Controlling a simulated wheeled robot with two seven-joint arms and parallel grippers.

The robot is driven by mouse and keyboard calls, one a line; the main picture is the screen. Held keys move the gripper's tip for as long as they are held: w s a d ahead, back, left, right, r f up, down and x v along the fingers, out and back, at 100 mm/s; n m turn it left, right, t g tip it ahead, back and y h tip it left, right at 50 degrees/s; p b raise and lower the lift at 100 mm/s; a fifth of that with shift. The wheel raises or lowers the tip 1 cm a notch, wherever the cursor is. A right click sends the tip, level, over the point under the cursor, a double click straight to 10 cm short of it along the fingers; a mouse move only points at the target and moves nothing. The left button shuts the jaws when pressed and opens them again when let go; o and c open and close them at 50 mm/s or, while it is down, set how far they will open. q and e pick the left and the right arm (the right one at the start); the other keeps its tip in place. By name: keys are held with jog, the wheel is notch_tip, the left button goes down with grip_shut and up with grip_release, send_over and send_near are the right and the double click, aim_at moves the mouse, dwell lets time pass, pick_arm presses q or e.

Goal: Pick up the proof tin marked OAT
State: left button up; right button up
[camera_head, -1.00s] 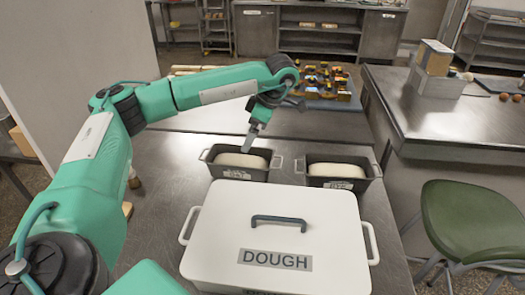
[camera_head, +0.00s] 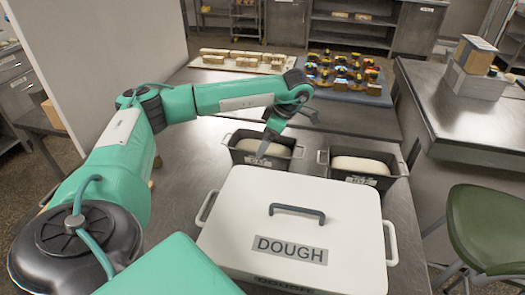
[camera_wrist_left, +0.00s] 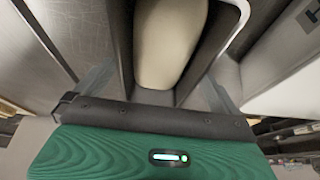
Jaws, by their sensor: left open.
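The left dark tin (camera_head: 279,163) holds a pale dough loaf (camera_head: 262,147). Its small front label seems to read OAT. A similar tin (camera_head: 398,167) with dough stands to its right; its label is too small to read surely. My left gripper (camera_head: 264,151) is open and points down at the left tin. In the left wrist view, the open fingers (camera_wrist_left: 158,75) lie to either side of the dark tin (camera_wrist_left: 123,45), with its dough (camera_wrist_left: 168,45) between them. I cannot tell whether they touch the tin. My right gripper is not in view.
A large white lidded box (camera_head: 225,205) marked DOUGH stands close in front of the tins. Behind are a tray of pale loaves (camera_head: 240,67) and a blue tray (camera_head: 372,99) of dark items. A green stool (camera_head: 490,225) stands right.

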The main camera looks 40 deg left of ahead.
pick_arm(q)
jog(key=x, duration=0.4)
jog(key=shift+a+f+p, duration=0.1)
jog(key=shift+f+p, duration=0.15)
jog(key=shift+p, duration=0.1)
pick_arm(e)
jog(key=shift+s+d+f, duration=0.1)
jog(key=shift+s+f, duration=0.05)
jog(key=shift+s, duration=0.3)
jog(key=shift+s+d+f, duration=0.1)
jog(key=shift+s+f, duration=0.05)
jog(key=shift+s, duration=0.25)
pick_arm(q)
jog(key=shift+c, duration=0.2)
jog(key=c, duration=1.2)
jog(key=shift+r, duration=0.15)
